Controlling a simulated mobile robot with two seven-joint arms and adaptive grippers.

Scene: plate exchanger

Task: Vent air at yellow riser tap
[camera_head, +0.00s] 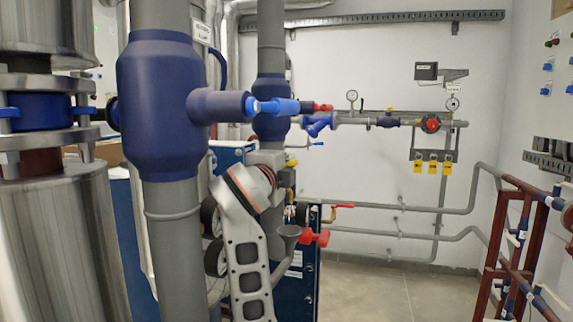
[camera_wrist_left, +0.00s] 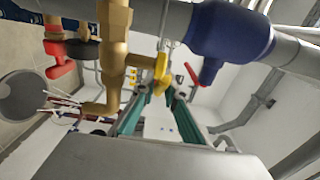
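A small yellow tap handle (camera_wrist_left: 160,70) sits on a brass fitting (camera_wrist_left: 116,50) in the left wrist view. My right gripper is in neither view.
A thick grey pipe with a blue body (camera_head: 160,105) stands close in front. A red tap (camera_head: 315,237) and a grey funnel (camera_head: 288,236) are beside my arm. A red handle (camera_wrist_left: 192,74) is right of the yellow one. Floor (camera_head: 400,285) at right is clear.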

